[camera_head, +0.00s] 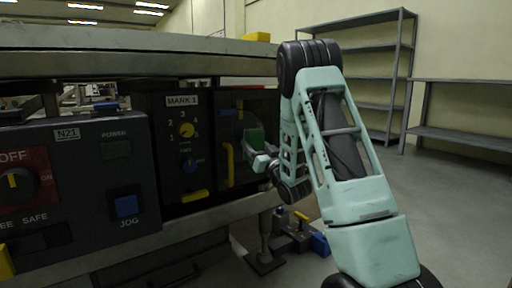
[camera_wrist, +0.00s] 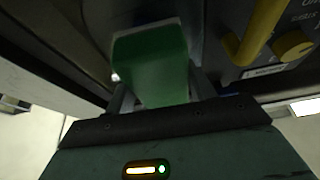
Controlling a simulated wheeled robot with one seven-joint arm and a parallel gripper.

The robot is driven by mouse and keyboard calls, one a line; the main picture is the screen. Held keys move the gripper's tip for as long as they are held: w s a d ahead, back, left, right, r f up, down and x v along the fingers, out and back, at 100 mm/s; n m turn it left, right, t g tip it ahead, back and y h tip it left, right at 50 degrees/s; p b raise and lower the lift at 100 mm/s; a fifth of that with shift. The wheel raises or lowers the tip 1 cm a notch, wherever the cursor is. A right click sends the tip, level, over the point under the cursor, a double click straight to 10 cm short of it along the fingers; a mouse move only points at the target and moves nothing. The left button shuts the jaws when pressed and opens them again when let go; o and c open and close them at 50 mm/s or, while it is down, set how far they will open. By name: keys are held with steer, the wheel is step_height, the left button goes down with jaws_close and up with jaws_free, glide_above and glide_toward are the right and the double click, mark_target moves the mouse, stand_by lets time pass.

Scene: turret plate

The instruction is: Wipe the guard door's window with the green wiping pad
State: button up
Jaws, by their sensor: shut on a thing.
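The green wiping pad (camera_wrist: 150,62) is held between the fingers of my gripper (camera_wrist: 157,92) in the wrist view. In the head view the pad (camera_head: 254,138) stands upright at the tip of my gripper (camera_head: 262,160), in front of the guard door (camera_head: 262,102). The door is a dark panel with a yellow vertical handle (camera_head: 230,165), which also shows at the upper right of the wrist view (camera_wrist: 260,32). The pad and my arm hide part of the door and its window. I cannot tell whether the pad touches the window.
Left of the door is the MARK 1 panel (camera_head: 172,150) with yellow and blue knobs and a yellow bar handle. Further left is a control box (camera_head: 90,190). A grey top (camera_head: 130,62) overhangs them. Shelves (camera_head: 375,45) stand behind; the floor at right is clear.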

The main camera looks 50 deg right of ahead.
steer(key=shift+w+d, duration=0.2)
steer(key=shift+w, duration=0.75)
